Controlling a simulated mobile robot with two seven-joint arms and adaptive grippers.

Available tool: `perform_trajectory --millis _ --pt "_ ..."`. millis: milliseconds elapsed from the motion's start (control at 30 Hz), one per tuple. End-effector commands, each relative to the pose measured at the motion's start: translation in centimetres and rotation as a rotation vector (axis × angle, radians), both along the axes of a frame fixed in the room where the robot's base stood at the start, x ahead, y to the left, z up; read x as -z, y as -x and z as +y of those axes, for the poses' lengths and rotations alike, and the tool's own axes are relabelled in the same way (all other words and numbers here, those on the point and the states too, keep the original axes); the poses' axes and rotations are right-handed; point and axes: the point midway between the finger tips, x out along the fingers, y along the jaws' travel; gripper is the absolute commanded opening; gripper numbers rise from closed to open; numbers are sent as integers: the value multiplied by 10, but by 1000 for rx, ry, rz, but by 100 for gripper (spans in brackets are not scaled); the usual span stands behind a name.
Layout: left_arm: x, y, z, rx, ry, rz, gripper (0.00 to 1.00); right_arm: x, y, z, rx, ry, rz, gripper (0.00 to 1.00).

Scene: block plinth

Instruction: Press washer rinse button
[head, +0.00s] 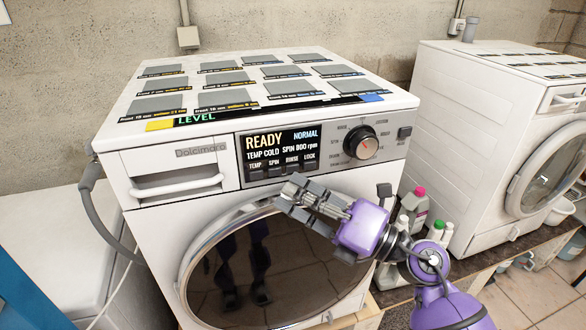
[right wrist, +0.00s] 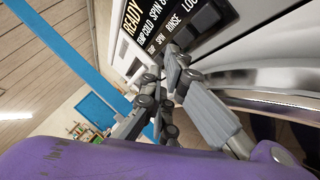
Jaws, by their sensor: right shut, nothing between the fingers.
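The white washer (head: 150,240) fills the middle of the head view. Its panel display (head: 283,147) reads READY, NORMAL, TEMP COLD, SPIN 800 rpm, with labels TEMP, SPIN, RINSE and LOCK along the bottom. The rinse button (head: 292,170) is a small dark key under the RINSE label; it also shows in the right wrist view (right wrist: 184,38). My right gripper (head: 288,188) is shut and empty, its tips just below the button row and in front of the panel. In the right wrist view the fingertips (right wrist: 178,73) lie near the keys; I cannot tell whether they touch. My left gripper is out of view.
A round dial (head: 364,146) sits right of the display. The drawer handle (head: 178,187) is at the left, and the round glass door (head: 265,270) is below my gripper. Bottles (head: 414,205) stand between this washer and a second machine (head: 470,140).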

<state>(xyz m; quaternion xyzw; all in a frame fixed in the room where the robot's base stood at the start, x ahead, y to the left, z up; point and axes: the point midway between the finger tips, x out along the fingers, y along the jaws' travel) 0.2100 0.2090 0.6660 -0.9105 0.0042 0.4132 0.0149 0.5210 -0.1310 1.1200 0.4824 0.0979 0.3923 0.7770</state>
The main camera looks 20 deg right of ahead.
Motion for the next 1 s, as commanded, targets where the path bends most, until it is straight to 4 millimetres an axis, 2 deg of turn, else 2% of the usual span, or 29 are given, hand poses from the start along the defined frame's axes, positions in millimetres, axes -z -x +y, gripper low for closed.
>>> perform_trajectory --millis 667,1000 --pt "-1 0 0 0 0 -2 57 0 0 0 0 0 0 0" --pt "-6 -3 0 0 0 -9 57 0 -9 0 1 0 -1 0"
